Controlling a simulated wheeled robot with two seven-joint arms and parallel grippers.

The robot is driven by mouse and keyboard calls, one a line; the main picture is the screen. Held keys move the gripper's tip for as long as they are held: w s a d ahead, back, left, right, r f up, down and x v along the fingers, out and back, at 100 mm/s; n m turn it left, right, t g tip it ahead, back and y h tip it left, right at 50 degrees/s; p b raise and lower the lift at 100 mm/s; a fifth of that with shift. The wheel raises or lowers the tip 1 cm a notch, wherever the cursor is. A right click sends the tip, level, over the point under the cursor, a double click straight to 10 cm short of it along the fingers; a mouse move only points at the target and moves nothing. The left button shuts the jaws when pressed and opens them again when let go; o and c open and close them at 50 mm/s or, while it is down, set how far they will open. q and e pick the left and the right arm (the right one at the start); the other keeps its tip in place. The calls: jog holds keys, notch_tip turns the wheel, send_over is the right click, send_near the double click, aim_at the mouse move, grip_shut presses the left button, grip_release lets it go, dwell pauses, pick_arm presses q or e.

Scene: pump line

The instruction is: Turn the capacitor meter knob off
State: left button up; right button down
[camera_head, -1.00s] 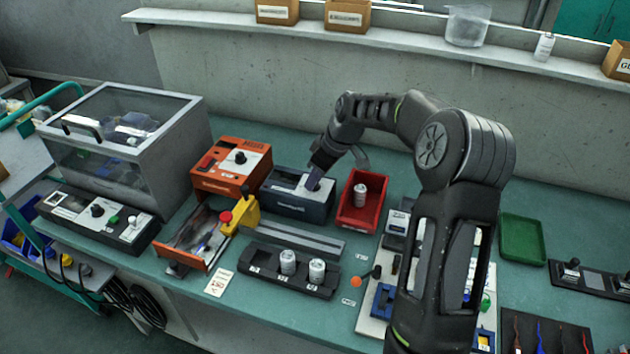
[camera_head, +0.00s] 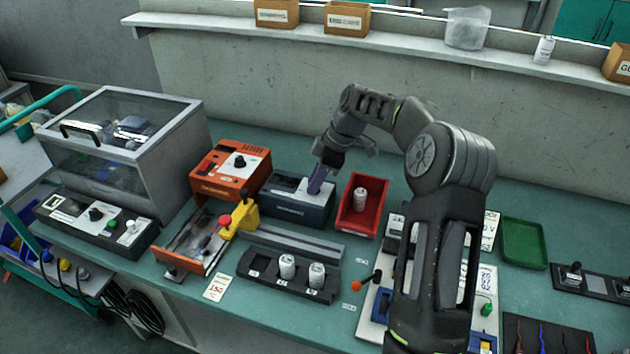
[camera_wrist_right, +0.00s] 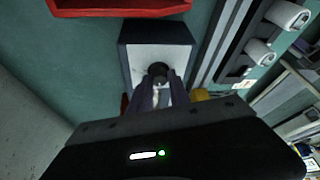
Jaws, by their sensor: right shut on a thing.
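The meter is a dark blue-grey box (camera_head: 297,207) with a pale top panel, standing on the green bench between an orange unit and a red tray. Its black knob (camera_wrist_right: 158,70) shows in the right wrist view between my fingertips. My right gripper (camera_head: 318,188) reaches down onto the top panel, and its fingers are shut on the knob. In the head view the fingers hide the knob. The knob's pointer and any markings on the panel cannot be made out. My left gripper is in neither view.
The orange unit (camera_head: 228,185) with its own black knob is close on the left. The red tray (camera_head: 351,221) holding a white can is close on the right. A black rack (camera_head: 262,270) with two white cans lies in front. A wall stands behind.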

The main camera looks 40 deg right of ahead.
jog(key=c, duration=1.2)
grip_release()
jog(key=v, duration=0.7)
jog(key=shift+r+b, duration=0.35)
jog(key=shift+b, duration=0.1)
jog(key=shift+s+d, duration=0.1)
